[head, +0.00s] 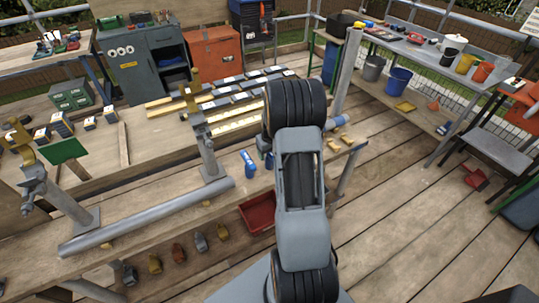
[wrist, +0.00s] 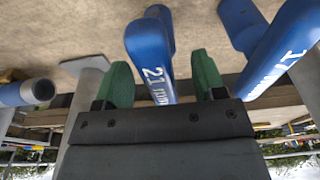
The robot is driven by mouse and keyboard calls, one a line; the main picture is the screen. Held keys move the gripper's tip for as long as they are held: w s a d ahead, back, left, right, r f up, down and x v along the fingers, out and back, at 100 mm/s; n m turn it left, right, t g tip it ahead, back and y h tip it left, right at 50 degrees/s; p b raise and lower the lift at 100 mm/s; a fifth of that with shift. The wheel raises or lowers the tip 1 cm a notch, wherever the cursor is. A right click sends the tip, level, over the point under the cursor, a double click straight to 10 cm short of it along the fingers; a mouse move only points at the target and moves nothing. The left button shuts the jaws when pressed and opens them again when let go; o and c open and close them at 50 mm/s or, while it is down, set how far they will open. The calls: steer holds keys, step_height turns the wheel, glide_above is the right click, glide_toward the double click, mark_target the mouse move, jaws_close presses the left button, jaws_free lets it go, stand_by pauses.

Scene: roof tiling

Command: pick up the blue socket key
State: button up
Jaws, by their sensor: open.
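Two blue socket keys show in the wrist view. One, marked 21 (wrist: 150,55), stands between the two green fingertips of my gripper (wrist: 161,80), with gaps showing at its sides. The other, with white lettering that seems to start with 17 (wrist: 284,50), lies to the right, outside the fingers. My gripper is open and holds nothing. In the head view one blue key (head: 248,164) is on the wooden bench left of my arm.
A grey pipe (head: 150,217) lies along the bench's near edge, beside a metal post (head: 207,155). A blue-ended cylinder (head: 340,121) lies right of my arm; it seems to show at the wrist view's left (wrist: 28,92). A red tray (head: 257,213) sits below the bench edge.

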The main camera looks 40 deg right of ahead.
steer(key=shift+f, duration=0.6)
steer(key=c, duration=1.1)
steer(key=shift+w, duration=0.1)
steer(key=shift+c, duration=0.2)
steer(key=shift+r, duration=0.1)
